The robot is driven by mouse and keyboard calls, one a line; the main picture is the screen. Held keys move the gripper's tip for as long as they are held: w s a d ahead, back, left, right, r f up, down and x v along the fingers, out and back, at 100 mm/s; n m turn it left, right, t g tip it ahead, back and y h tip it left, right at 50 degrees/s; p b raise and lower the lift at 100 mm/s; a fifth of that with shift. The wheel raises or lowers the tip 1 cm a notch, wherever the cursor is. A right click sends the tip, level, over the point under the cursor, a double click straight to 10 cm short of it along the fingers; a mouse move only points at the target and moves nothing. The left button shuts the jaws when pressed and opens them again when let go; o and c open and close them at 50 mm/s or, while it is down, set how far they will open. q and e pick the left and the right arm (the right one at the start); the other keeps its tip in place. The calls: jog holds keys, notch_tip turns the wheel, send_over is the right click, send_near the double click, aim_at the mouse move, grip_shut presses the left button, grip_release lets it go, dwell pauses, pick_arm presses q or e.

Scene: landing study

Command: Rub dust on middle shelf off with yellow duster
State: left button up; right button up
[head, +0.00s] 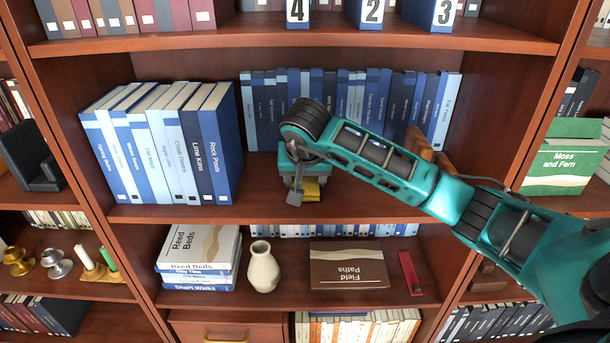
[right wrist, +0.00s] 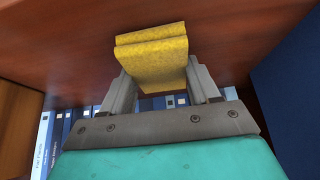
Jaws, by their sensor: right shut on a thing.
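The yellow duster (head: 312,191) is a small folded block in my right gripper (head: 303,192), low over the middle shelf (head: 255,206). In the right wrist view, the duster (right wrist: 155,62) sits between the two fingers of the right gripper (right wrist: 160,82), close to the reddish-brown shelf surface (right wrist: 235,35). I cannot tell whether it touches the board. No dust can be made out on the visible part of the shelf; my arm hides some of it. My left gripper is not in view.
Larger blue books (head: 165,145) stand left of the gripper, and a row of blue books (head: 262,115) lines the back. A brown wooden object (head: 420,142) is partly behind my arm. A white vase (head: 262,268) stands on the shelf below.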

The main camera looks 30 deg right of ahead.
aim_at(306, 204)
jog(key=shift+f, duration=0.15)
jog(key=shift+s+a+p, duration=0.3)
jog(key=shift+s+a, duration=0.1)
jog(key=shift+s, duration=0.25)
jog(key=shift+s+a+f+p, duration=0.15)
jog(key=shift+s+a, duration=0.2)
jog(key=shift+s, duration=0.25)
jog(key=shift+s+a+r+p, duration=0.15)
jog(key=shift+s+a, duration=0.15)
jog(key=shift+s, duration=0.25)
jog(key=shift+w+d, duration=0.5)
jog(key=shift+w, duration=0.4)
jog(key=shift+w+d+b, duration=0.45)
jog(key=shift+w+d, duration=0.1)
jog(key=shift+w, duration=0.3)
